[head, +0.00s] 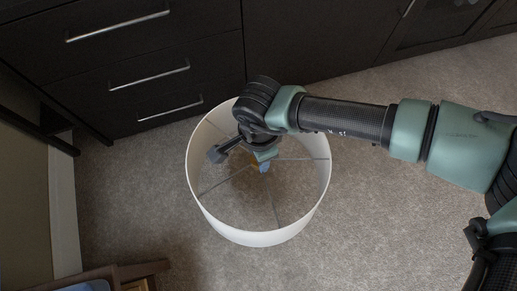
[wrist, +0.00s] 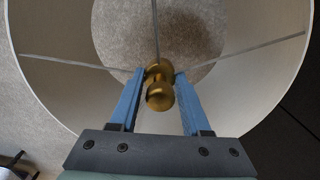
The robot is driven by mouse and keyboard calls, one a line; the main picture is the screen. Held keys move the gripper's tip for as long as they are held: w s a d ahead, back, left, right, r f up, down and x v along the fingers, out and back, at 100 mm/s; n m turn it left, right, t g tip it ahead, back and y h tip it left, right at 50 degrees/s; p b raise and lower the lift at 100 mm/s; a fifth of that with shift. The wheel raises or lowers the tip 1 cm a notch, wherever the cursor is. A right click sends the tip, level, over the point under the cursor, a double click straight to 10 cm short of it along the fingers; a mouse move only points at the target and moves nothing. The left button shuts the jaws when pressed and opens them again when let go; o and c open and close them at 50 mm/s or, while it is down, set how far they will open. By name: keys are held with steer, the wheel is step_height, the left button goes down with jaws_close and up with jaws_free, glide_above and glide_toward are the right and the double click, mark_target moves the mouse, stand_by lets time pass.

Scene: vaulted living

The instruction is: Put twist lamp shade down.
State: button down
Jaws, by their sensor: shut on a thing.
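The twist lamp shade (head: 259,238) is a large white open drum with thin metal spokes inside, in the lower middle of the head view. Carpet shows through it; I cannot tell whether its lower rim touches the floor. In the wrist view the shade's inner wall (wrist: 60,88) surrounds my gripper. My gripper (wrist: 158,76) has its blue fingers on both sides of the brass hub (wrist: 159,97) at the shade's centre, shut on it. In the head view my gripper (head: 264,164) reaches down inside the shade and partly hides the hub.
A dark drawer cabinet (head: 130,65) with metal handles stands along the back, close behind the shade. A wooden piece of furniture (head: 140,270) is at the lower left. Carpet (head: 390,220) is clear right of and in front of the shade.

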step_height(320, 180, down, 24)
steer(key=m+b, duration=0.3)
steer(key=b, duration=1.6)
steer(key=shift+s+r, duration=0.2)
steer(key=shift+r, duration=0.05)
steer(key=shift+f, duration=0.1)
steer(key=shift+f, duration=0.15)
steer(key=shift+c, duration=1.8)
jaws_free()
step_height(320, 180, up, 12)
steer(key=p, duration=0.7)
steer(key=shift+r, duration=0.25)
